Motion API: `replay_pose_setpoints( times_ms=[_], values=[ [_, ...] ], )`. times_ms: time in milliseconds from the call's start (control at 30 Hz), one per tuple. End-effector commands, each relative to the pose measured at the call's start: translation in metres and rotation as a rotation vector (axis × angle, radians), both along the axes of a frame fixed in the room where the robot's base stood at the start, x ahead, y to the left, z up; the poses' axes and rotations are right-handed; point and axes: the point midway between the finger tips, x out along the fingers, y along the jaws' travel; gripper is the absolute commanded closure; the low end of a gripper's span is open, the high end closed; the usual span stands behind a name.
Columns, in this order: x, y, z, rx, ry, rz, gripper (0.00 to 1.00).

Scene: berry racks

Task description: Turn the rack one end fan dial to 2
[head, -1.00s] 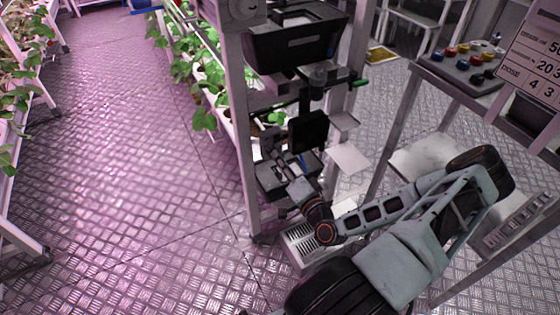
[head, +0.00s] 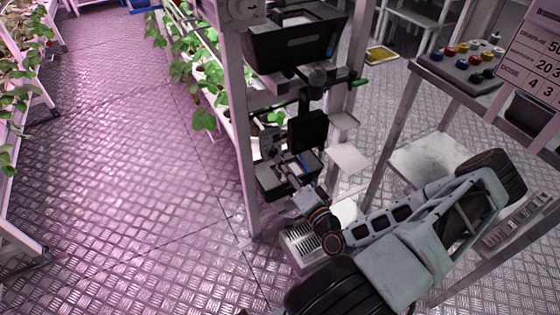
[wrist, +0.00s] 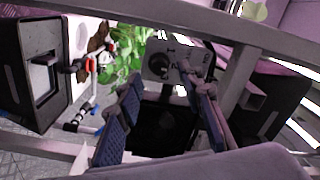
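A round dark dial (wrist: 160,66) sits on a grey plate (wrist: 187,58) in the upper middle of the wrist view, with small marks around it. The setting it points to is too small to read. My gripper (wrist: 165,108) is open and empty, its two blue-padded fingers spread below and on either side of the dial, apart from it. In the head view a grey plate with a round knob (head: 242,10) is cut by the top edge; I cannot tell if it is the same dial. There the gripper's fingers are hard to make out against dark boxes.
A rack post (head: 245,150) stands close to my arm. A button panel (head: 465,65) is at right. The floor at left (head: 130,190) is clear.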

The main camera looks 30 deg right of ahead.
Motion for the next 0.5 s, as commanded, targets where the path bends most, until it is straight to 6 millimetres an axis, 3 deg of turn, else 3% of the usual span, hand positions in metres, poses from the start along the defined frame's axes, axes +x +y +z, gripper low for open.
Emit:
replay_pose_setpoints(
  times_ms=[200, 500],
  values=[
    [-0.032, -0.002, -0.001, 0.000, 0.001, -0.003, 0.66],
    [-0.041, -0.002, -0.001, 0.001, 0.000, 0.000, 0.66]
  ],
)
